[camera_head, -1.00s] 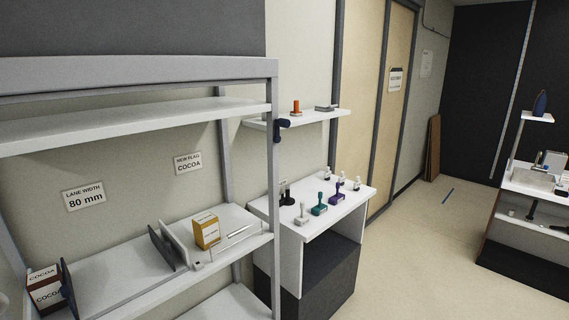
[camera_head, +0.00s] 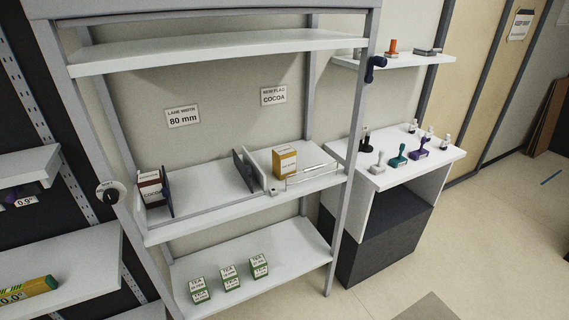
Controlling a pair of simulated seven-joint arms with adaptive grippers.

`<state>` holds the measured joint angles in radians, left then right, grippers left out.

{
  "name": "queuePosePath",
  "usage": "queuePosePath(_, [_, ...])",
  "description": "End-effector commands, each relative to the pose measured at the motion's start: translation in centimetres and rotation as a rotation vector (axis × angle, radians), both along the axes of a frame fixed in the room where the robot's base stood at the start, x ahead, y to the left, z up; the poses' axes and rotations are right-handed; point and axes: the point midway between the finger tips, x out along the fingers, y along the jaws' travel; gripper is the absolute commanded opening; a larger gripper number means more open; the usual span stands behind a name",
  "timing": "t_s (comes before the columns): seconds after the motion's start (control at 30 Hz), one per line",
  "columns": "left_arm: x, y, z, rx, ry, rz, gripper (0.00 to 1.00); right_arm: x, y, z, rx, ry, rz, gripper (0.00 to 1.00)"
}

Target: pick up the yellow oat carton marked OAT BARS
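The yellow carton (camera_head: 285,162) stands upright on the right part of the middle shelf (camera_head: 200,207) of the grey rack. Its front has a pale label that is too small to read. Neither of my grippers shows in this view.
A cocoa carton (camera_head: 151,188) stands at the shelf's left end beside a dark divider. Several green-and-white tea boxes (camera_head: 229,278) sit on the lower shelf. A white counter (camera_head: 395,171) with stamps stands right of the rack. Open floor (camera_head: 470,245) lies at the right.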

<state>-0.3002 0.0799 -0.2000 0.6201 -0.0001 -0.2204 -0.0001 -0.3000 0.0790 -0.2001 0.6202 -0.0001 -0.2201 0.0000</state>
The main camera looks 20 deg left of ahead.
Motion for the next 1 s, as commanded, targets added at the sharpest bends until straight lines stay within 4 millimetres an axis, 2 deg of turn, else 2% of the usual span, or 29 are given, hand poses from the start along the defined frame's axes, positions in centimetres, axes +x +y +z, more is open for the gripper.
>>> queuePosePath(0.43, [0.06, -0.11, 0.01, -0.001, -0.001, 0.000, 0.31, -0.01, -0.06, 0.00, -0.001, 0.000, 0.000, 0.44])
queuePosePath(0.5, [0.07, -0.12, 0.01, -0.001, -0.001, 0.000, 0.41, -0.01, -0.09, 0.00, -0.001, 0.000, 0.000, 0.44])
queuePosePath(0.9, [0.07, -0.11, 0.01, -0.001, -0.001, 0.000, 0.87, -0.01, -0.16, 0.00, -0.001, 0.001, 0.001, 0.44])
queuePosePath(0.97, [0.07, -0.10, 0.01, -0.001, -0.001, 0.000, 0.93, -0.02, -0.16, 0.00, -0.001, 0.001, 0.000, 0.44])
queuePosePath(1.0, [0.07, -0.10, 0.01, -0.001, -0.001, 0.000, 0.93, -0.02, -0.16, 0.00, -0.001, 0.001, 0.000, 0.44])
